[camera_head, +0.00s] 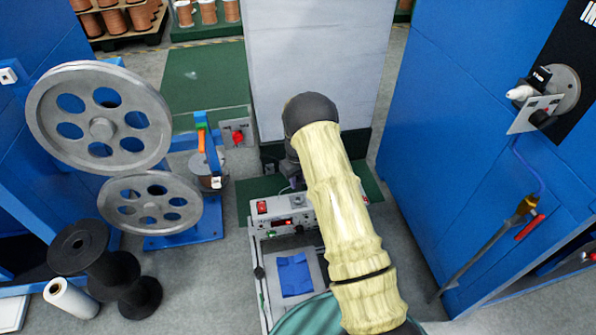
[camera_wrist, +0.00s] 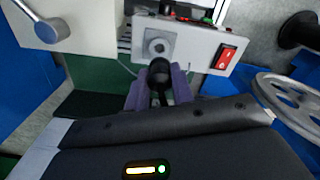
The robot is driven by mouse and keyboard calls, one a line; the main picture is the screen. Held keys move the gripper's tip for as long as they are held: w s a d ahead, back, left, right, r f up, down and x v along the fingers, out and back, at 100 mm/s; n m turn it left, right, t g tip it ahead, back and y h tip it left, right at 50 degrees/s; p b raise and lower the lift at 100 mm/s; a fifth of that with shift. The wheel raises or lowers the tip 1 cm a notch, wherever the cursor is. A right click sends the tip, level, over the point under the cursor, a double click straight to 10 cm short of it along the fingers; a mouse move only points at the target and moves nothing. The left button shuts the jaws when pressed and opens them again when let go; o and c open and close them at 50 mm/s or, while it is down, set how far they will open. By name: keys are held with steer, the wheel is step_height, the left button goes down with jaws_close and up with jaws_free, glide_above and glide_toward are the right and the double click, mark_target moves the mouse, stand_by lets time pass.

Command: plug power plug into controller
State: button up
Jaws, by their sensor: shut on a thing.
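The controller (camera_head: 283,229) is a white box with a red switch, a small display and knobs, standing left of my arm in the head view. In the wrist view its panel (camera_wrist: 190,45) shows a red rocker switch (camera_wrist: 226,56) and a round grey socket (camera_wrist: 158,46). My gripper (camera_wrist: 159,92) has purple fingers shut on the black power plug (camera_wrist: 159,73). The plug's round end is just below the socket in the wrist view; I cannot tell whether they touch. In the head view my arm hides most of the gripper and the plug.
Grey pulley wheels (camera_head: 100,118) and black spools (camera_head: 86,247) stand at the left. A blue cabinet (camera_head: 470,120) with a metal rod is at the right. A pale grey panel (camera_head: 315,60) stands behind the controller. A blue cloth (camera_head: 294,274) lies in front of it.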

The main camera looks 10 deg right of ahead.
mark_target(298, 179)
steer(key=shift+w+d+f, duration=0.1)
steer(key=shift+f, duration=0.05)
steer(key=shift+f+b, duration=2.25)
steer(key=shift+f, duration=0.5)
steer(key=shift+p, duration=0.5)
stand_by(0.4)
steer(key=shift+f+b, duration=0.3)
steer(key=shift+f, duration=0.3)
stand_by(0.4)
steer(key=o, duration=1)
step_height(298, 179, up, 17)
steer(key=p, duration=0.3)
steer(key=shift+r+p, duration=0.2)
steer(key=shift+p, duration=0.2)
